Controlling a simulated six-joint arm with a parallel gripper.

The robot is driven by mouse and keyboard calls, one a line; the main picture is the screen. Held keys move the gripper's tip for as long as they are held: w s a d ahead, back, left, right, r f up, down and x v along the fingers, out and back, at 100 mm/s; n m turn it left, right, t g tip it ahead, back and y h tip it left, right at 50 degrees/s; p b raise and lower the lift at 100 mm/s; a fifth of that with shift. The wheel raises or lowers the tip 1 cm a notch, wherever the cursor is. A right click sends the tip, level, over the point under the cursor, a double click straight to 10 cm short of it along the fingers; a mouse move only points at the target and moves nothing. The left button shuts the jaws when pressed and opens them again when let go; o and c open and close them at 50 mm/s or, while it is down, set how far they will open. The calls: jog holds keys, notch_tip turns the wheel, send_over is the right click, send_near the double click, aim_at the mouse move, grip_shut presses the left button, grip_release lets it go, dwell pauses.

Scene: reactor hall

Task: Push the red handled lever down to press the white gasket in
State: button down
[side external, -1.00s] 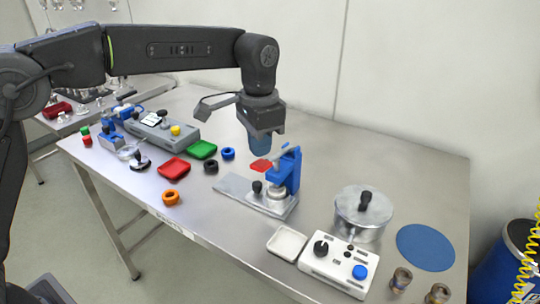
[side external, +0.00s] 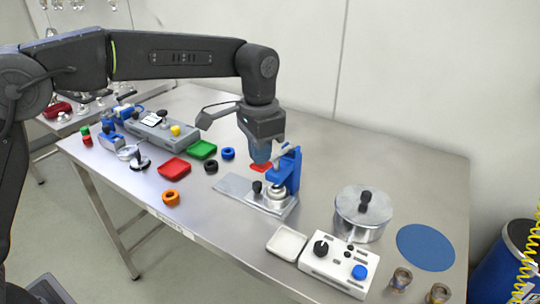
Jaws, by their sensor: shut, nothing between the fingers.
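The press stands at the middle of the table, with a blue upright (side external: 287,170) on a grey metal base plate (side external: 235,188). Its lever has a red handle (side external: 257,167), now mostly covered by my gripper. My gripper (side external: 261,161) is shut and points down, with its tip at the red handle; it seems to touch it, though the exact contact is hidden. A round silvery seat (side external: 277,191) sits below the lever on the base plate. I cannot make out the white gasket apart from this seat.
A black knob (side external: 257,187) stands on the base plate. Red (side external: 174,169) and green (side external: 202,149) trays and several rings lie to the left. A lidded metal pot (side external: 362,212), a white control box (side external: 338,264) and a white tray (side external: 286,243) are to the right.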

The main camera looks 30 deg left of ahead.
aim_at(261, 167)
jog(key=shift+f, duration=2)
jog(key=shift+r, duration=2.95)
jog(key=shift+r, duration=2.5)
